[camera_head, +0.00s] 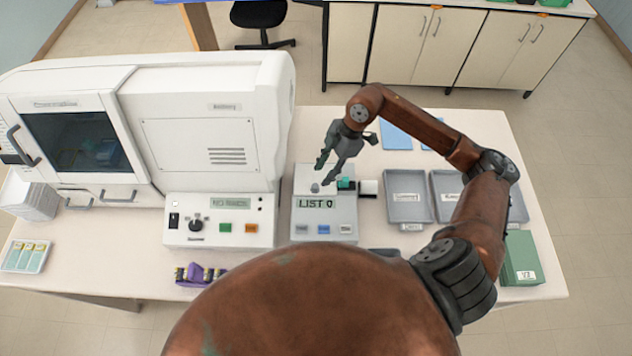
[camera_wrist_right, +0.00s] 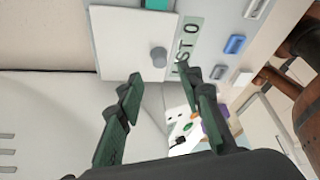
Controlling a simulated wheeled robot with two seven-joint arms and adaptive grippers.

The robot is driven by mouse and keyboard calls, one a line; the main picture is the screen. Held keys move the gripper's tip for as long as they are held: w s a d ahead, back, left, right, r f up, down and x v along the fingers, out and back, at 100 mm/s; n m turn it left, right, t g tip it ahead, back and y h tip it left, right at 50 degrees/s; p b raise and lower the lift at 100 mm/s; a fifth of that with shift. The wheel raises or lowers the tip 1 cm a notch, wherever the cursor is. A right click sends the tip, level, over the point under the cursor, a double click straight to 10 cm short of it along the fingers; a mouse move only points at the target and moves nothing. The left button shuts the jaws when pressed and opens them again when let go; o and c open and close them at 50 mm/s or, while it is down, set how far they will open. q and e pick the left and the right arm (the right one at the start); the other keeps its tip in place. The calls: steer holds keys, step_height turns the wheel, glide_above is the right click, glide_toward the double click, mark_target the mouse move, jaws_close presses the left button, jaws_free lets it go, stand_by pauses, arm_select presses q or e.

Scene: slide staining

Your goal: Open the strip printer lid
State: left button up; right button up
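The strip printer (camera_head: 337,222) is a grey box on the table with a display reading "LIST 0" and several buttons below it. Its pale lid (camera_head: 308,176) looks shut and carries a small round grey knob (camera_head: 315,188). In the right wrist view the lid (camera_wrist_right: 120,45) lies flat ahead, with the knob (camera_wrist_right: 158,57) near its edge by the display. My right gripper (camera_head: 323,172) hangs over the lid, fingers apart and empty. In the wrist view its fingertips (camera_wrist_right: 162,85) are either side of the knob's line, apart from the knob. My left gripper is out of view.
A large white machine (camera_head: 205,140) stands close to the printer's left, with its control box (camera_head: 220,228) in front. Grey trays (camera_head: 408,213) lie further right.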

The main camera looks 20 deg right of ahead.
mark_target(315, 185)
steer(key=p+x, duration=0.1)
steer(key=x, duration=0.5)
steer(key=shift+a+f, duration=0.15)
steer(key=shift+f, duration=0.05)
steer(key=shift+c, duration=0.6)
steer(key=shift+w, duration=0.1)
jaws_close()
